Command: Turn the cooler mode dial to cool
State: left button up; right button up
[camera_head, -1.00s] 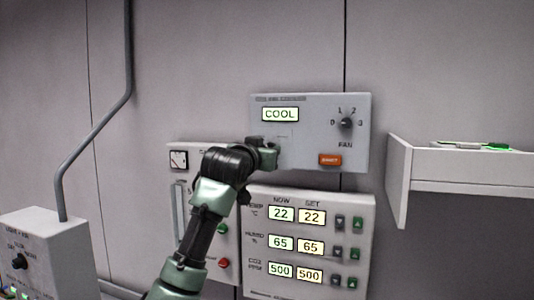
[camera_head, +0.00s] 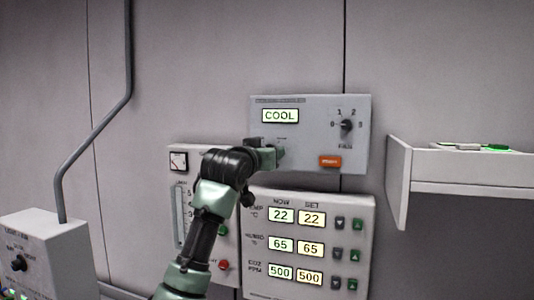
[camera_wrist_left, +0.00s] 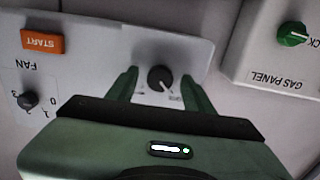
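In the head view my gripper hides the dial. My left gripper (camera_head: 272,153) is at the lower left of the panel. In the wrist view its two green fingers (camera_wrist_left: 160,90) stand apart, one on each side of the dial, with gaps visible between them and it. My right gripper is not in view.
The fan knob (camera_head: 346,125) and orange START button (camera_head: 330,161) are right of my gripper. A climate panel (camera_head: 365,230) is below, and the gas panel (camera_head: 178,220) is at lower left. A white shelf (camera_head: 460,187) juts out at right; a control box (camera_head: 45,235) stands at far left.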

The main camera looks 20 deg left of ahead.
pick_arm(q)
jog(key=s+b, duration=0.4)
jog(key=s, duration=0.3)
jog(key=shift+s+a, duration=0.15)
jog(key=shift+s, duration=0.25)
